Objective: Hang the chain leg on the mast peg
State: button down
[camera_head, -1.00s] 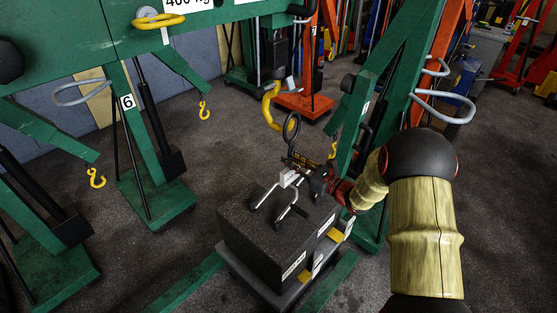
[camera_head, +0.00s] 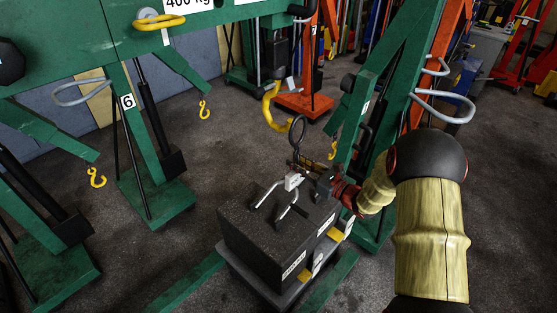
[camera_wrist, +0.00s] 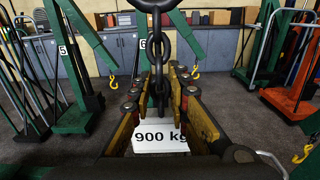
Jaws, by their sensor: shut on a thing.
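My gripper (camera_head: 304,166) is shut on the dark chain leg, just above the black block. The chain's large oval ring (camera_head: 297,128) stands up above the jaws. In the wrist view the ring (camera_wrist: 158,5) is at the top, with dark chain links (camera_wrist: 159,50) running down between my jaws (camera_wrist: 160,85). A white "900 kg" tag (camera_wrist: 158,138) shows below them. The ring is close to a yellow hook (camera_head: 269,105) in the head view; I cannot tell if they touch. The green mast (camera_head: 398,70) stands to the right. I cannot make out its peg.
The black block (camera_head: 270,232) with metal handles sits on a low base under my gripper. A green boom (camera_head: 60,40) crosses the upper left. Grey loops (camera_head: 440,108) stick out from the right mast. Other green cranes with yellow hooks (camera_head: 204,110) stand around.

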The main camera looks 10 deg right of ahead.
jog(key=shift+d+r, duration=0.1)
jog(key=shift+p+v, duration=0.35)
jog(key=shift+v, duration=2.1)
